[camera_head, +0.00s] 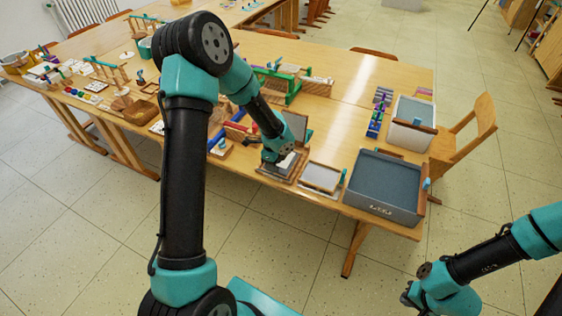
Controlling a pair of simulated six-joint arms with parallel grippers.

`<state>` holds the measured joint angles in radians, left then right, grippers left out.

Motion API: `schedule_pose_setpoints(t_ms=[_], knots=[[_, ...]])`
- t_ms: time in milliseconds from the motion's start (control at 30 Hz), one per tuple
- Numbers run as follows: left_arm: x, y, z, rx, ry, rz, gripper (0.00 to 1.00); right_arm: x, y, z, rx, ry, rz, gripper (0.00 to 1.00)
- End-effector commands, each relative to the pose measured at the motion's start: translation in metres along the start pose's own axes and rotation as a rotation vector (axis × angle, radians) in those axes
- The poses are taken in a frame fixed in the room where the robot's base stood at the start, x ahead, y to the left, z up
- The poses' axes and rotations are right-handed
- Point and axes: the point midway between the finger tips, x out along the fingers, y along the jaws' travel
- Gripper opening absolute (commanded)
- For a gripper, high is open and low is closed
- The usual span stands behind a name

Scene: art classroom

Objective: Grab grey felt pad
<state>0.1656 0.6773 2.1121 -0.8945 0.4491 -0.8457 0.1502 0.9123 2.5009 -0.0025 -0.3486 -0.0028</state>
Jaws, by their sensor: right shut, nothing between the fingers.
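A flat grey pad (283,167), which looks like the felt pad, lies in a small wooden tray near the table's front edge. My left gripper (273,157) is right above this pad and partly covers it. The fingers are small and dark here, so I cannot tell whether they are open or touch the pad. A second light grey panel (321,177) in a wooden frame lies just to the right. My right gripper (407,293) is shut and empty, low at the bottom right, off the table and far from the pad.
A large grey bin (385,185) stands at the table's right corner, with a white box (411,123) behind it. An upright wooden-framed panel (295,125) stands behind the pad. A green rack (278,84) is further back. A wooden chair (470,137) stands at right.

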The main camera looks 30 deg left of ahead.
Motion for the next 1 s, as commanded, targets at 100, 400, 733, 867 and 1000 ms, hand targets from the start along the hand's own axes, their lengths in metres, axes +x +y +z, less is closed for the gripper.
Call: schedule_pose_setpoints(t_ms=[100,400,733,867,1000], knots=[[0.014,0.0,0.0,0.0,0.0,0.001,0.38,0.0,0.0,0.0,0.0,0.0,0.0,0.0],[0.018,0.0,0.0,0.0,0.0,-0.001,0.38,0.0,0.0,0.0,0.0,0.0,0.0,0.0],[0.018,0.0,0.0,0.0,0.0,-0.001,0.32,0.0,0.0,0.0,0.0,0.0,0.0,0.0],[0.018,0.0,0.0,0.0,0.0,-0.001,0.19,0.0,0.0,0.0,0.0,0.0,0.0,0.0],[0.018,0.0,0.0,0.0,0.0,-0.001,0.06,0.0,0.0,0.0,0.0,0.0,0.0,0.0]])
